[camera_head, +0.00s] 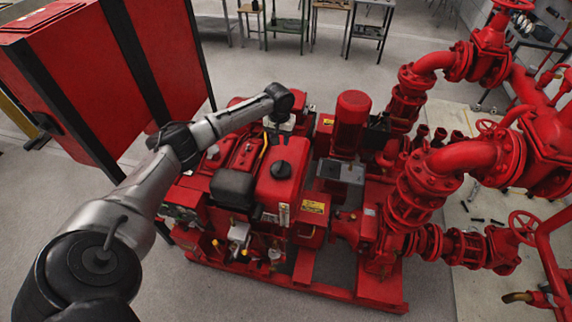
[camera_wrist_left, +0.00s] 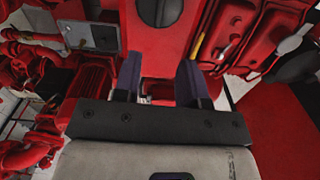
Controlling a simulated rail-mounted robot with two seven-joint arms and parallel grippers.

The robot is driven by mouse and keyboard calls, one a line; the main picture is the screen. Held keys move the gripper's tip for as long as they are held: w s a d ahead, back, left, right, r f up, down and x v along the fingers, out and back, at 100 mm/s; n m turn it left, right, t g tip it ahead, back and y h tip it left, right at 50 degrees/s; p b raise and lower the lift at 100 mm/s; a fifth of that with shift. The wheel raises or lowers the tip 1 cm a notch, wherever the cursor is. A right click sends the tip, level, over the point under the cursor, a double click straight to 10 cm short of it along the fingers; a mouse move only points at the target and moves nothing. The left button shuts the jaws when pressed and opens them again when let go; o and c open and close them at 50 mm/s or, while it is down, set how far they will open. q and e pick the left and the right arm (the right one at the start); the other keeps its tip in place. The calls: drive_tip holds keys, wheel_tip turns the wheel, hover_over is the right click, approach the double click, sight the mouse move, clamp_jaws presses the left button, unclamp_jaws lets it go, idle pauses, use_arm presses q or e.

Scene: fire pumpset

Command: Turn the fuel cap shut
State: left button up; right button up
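The fuel cap (camera_head: 281,170) is a round black cap with a raised grip bar. It sits on top of the red fuel tank (camera_head: 270,190) of the pump engine in the head view. In the left wrist view the cap (camera_wrist_left: 159,10) is at the top edge, partly cut off, beyond my fingertips. My left gripper (camera_wrist_left: 158,72) is open, with its two dark fingers apart and nothing between them. It is apart from the cap. My right gripper is not in view.
A black box-like part (camera_head: 232,188) stands left of the tank. A grey box (camera_head: 341,175) and an upright red cylinder (camera_head: 351,122) stand to the right. Large red pipes (camera_head: 440,170) fill the right side. A red cabinet (camera_head: 95,75) stands at the left.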

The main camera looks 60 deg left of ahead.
sight(281, 165)
use_arm(q)
wheel_tip(281, 165, down, 14)
drive_tip(key=shift+r+b, duration=0.1)
drive_tip(key=shift+b, duration=1)
drive_tip(key=shift+c, duration=0.4)
clamp_jaws()
